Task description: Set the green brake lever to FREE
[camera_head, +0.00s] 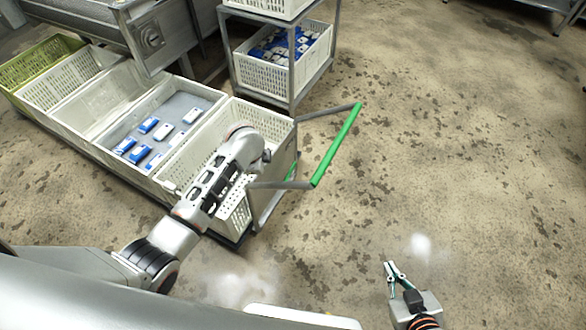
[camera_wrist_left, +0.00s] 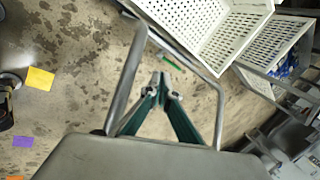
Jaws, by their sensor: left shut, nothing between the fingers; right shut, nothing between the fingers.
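A small green piece (camera_head: 291,172), possibly the brake lever, shows at the near right corner of the crate cart, partly hidden by the frame. A small green bar (camera_wrist_left: 172,62) shows beyond my fingertips in the left wrist view; I cannot tell its setting. A long green bar (camera_head: 337,145) spans two grey arms on the cart's right end. My left arm reaches over the nearest crate, and its fingers are hidden in the head view. In the left wrist view my left gripper (camera_wrist_left: 163,84) is shut and empty. My right gripper (camera_head: 392,266) is shut and empty above the floor.
The cart carries a row of crates (camera_head: 90,110), one with blue and white packs (camera_head: 148,125). A shelf rack (camera_head: 290,75) stands behind it. A grey loop (camera_wrist_left: 138,60) surrounds my left fingers in the wrist view. The floor (camera_head: 450,150) at right is open.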

